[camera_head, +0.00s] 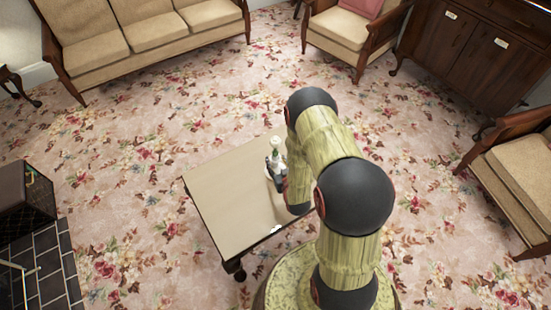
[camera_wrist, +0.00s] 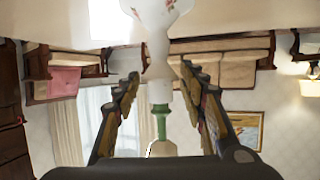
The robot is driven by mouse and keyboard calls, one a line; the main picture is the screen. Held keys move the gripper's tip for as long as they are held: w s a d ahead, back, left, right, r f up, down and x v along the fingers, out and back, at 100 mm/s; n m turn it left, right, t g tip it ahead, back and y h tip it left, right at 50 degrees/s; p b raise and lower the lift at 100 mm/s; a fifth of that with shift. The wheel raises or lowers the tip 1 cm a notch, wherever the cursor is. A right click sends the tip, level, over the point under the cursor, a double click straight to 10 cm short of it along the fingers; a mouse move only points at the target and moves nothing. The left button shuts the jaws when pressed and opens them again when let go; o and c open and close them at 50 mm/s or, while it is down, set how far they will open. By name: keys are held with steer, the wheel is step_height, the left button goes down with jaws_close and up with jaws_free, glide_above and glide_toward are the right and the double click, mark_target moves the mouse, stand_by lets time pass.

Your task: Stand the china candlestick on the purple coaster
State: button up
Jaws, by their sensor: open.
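The china candlestick (camera_head: 275,146) stands upright on the low table, close to its far right edge; it is white with a green part and a pale top. In the wrist view, which is upside down, the candlestick (camera_wrist: 158,60) runs between the fingers, its wide, flower-patterned end at the top of the picture. My gripper (camera_head: 275,165) is open, with one finger on each side of the candlestick in the wrist view (camera_wrist: 158,75). I cannot tell whether either finger touches it. I see no purple coaster; my arm hides part of the table.
The beige table (camera_head: 225,195) is mostly bare on its left side. A small white spot (camera_head: 276,229) shows at its near edge. A sofa (camera_head: 140,35), an armchair (camera_head: 340,28) and a dark cabinet (camera_head: 470,45) stand beyond. Flowered carpet lies open around the table.

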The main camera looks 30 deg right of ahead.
steer(key=p+v, duration=0.2)
steer(key=v, duration=0.7)
steer(key=shift+s+p, duration=0.3)
steer(key=shift+a+r, duration=0.1)
steer(key=shift+r, duration=0.05)
